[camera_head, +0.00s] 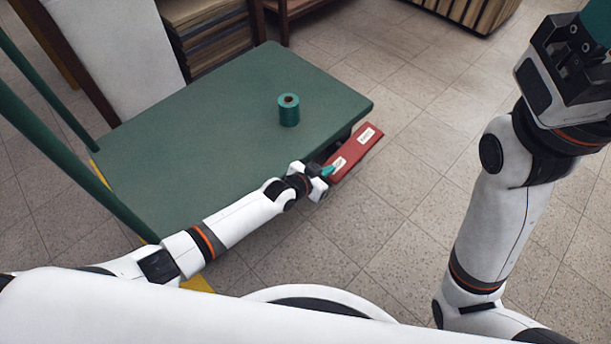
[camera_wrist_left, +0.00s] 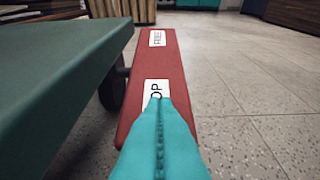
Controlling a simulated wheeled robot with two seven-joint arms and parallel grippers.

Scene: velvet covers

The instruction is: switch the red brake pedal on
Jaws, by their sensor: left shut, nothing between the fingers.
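The red brake pedal (camera_head: 353,152) is a long flat bar at the right edge of a green platform cart (camera_head: 215,140). It bears two white labels; in the left wrist view the pedal (camera_wrist_left: 162,63) shows "FREE" at the far end and a partly covered label ending "OP" at the near end. My left gripper (camera_head: 328,170) is shut and empty, its teal fingers over the near end of the pedal. In the left wrist view the fingertips (camera_wrist_left: 158,102) overlap the near label; I cannot tell whether they touch it. My right gripper (camera_head: 598,22) is raised at the top right, its fingers mostly cut off.
A teal spool (camera_head: 289,112) stands on the cart deck. A dark caster (camera_wrist_left: 112,88) is under the deck beside the pedal. Green handle posts (camera_head: 60,160) rise at the left. Stacked boards (camera_head: 208,35) stand behind. The tiled floor (camera_head: 400,180) right of the pedal is clear.

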